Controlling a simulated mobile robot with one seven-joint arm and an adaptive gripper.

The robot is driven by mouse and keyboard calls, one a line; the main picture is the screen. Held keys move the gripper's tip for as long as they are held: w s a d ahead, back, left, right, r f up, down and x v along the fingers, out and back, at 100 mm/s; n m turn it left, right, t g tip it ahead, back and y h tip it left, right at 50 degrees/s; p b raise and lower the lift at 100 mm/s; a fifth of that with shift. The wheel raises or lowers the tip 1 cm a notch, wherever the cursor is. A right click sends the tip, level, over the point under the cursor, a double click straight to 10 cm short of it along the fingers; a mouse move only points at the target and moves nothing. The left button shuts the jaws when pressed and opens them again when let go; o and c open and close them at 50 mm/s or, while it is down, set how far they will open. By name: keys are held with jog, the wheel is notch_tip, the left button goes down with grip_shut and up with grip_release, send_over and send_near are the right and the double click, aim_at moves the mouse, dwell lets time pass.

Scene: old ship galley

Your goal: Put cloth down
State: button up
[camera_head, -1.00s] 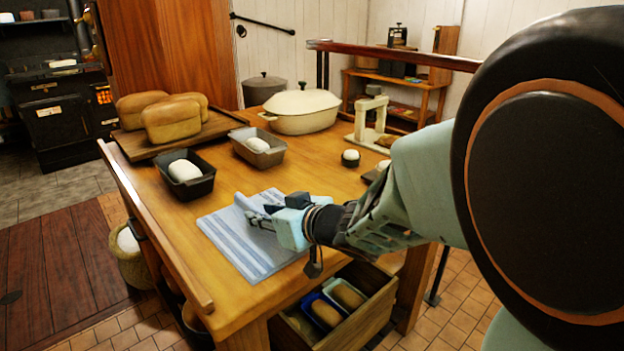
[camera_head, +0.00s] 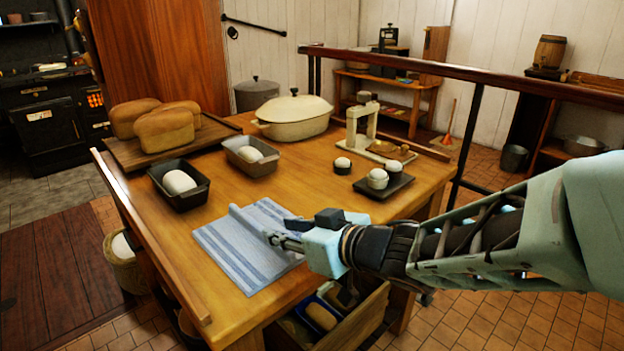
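The cloth (camera_head: 238,252), pale blue with white stripes, lies on the front left part of the wooden table. It is mostly flat, with a raised fold along its far right side. My gripper (camera_head: 277,241) is low at the right edge of the cloth, with its fingertips pointing left. The fingertips overlap the cloth's edge in this view. I cannot tell whether they touch it, nor how far apart they are.
Two loaf tins with dough (camera_head: 180,186) (camera_head: 251,156) stand behind the cloth on the table (camera_head: 290,188). Bread loaves (camera_head: 165,130) on a board and a cream lidded pot (camera_head: 294,116) are at the back. A dark tray (camera_head: 398,183) with dough is right. An open crate (camera_head: 352,322) is below.

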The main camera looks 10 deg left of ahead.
jog(key=shift+v, duration=0.8)
jog(key=w+d+r+m+t+h, duration=0.2)
jog(key=d+m+h, duration=0.55)
jog(key=d, duration=1.15)
jog(key=s+d+f+m+g+h, duration=0.1)
jog(key=s+d+g, duration=0.1)
jog(key=s, duration=0.6)
jog(key=s+d+f+m+g+h, duration=0.1)
jog(key=s+d+g+h, duration=0.1)
jog(key=s, duration=0.7)
jog(key=shift+s+g, duration=0.15)
jog(key=shift+g, duration=0.45)
jog(key=shift+f+m, duration=0.15)
jog(key=shift+m, duration=0.1)
notch_tip(320, 180, up, 26)
jog(key=p, duration=2.6)
jog(key=shift+p, duration=0.35)
